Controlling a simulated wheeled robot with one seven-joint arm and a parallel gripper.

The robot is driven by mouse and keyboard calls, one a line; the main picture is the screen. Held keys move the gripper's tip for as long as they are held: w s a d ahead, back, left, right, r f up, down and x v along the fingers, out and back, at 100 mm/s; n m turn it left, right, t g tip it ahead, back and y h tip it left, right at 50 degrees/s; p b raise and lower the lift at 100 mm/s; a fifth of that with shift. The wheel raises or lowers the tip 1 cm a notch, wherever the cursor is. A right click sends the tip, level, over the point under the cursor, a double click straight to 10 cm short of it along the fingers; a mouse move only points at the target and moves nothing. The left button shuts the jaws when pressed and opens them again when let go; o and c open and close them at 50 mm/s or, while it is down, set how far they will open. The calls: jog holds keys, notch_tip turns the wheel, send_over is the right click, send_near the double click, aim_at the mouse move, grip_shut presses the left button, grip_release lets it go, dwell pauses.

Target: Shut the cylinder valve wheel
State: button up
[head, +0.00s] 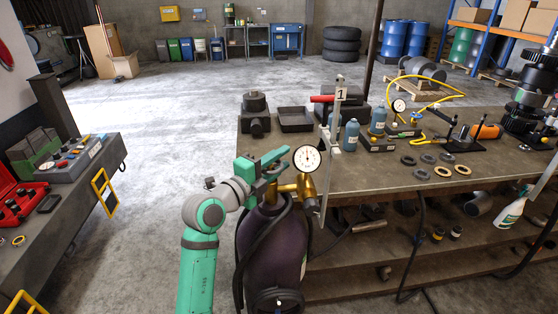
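A dark purple gas cylinder (262,243) stands upright on the floor at the near left end of the workbench. A brass valve (304,186) sits on its top, with a round white dial gauge (306,158) above it. My gripper (279,161), green, is at the valve from the left, just left of the gauge. Its fingers point right. The valve wheel cannot be made out; the gripper covers that part of the valve. The finger gap is too small to tell whether it is open or shut on anything.
The workbench (350,180) is right of the cylinder, holding blue bottles (351,135), rings (443,171) and a yellow hose (455,84). A bench (75,190) stands left. Floor between is clear. Black hose hangs around the cylinder.

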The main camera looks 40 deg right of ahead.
jog(key=v, duration=1)
jog(key=shift+a, duration=0.4)
dwell(0.4)
